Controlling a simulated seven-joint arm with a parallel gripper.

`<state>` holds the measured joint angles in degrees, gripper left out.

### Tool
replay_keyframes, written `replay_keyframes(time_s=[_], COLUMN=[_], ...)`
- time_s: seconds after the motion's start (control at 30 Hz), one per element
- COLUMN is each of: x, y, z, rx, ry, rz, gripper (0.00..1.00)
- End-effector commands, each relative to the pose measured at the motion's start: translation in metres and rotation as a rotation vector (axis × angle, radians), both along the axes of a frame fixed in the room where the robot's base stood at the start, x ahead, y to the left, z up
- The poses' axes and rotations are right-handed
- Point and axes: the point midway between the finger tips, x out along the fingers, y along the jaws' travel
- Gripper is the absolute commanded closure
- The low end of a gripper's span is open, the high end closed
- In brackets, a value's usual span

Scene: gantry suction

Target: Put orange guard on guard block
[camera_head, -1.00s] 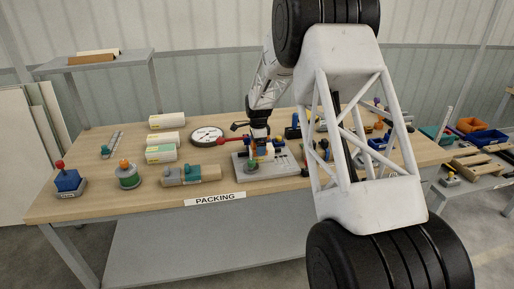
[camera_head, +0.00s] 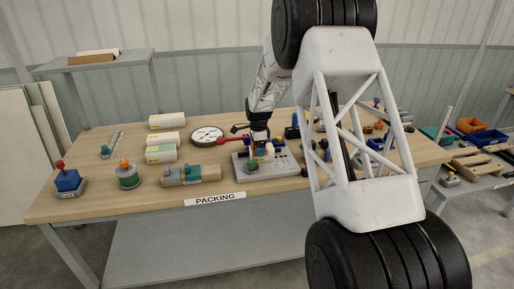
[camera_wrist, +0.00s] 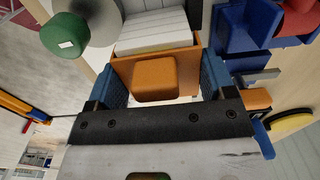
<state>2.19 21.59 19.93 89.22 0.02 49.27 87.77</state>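In the wrist view the orange guard (camera_wrist: 185,58) lies between the two blue fingers of my gripper (camera_wrist: 162,78), which appear shut on its sides. The guard has an orange plate and a raised rounded orange block. A pale grey ribbed block (camera_wrist: 155,28) is just beyond the guard; I cannot tell whether they touch or whether this is the guard block. In the head view my gripper (camera_head: 259,150) is low over a grey fixture plate (camera_head: 288,166) on the bench. The guard is too small there to make out clearly.
A green round knob (camera_wrist: 64,35) stands left of the guard, and a blue part (camera_wrist: 240,25) stands close on the right. On the bench (camera_head: 110,200) are a round dial (camera_head: 207,135), pale rolls (camera_head: 166,121) and a grey-green cylinder part (camera_head: 190,175).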

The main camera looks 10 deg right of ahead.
Motion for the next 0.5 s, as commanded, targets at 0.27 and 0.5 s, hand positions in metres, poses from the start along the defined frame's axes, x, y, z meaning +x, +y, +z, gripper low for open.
replay_keyframes(time_s=[0.27, 0.5], x=[0.0001, 0.0004], y=[0.0000, 0.0000], z=[0.0003, 0.0081], rx=[0.000, 0.000], ry=[0.000, -0.002], rz=[0.000, 0.000], gripper=[0.46, 0.46])
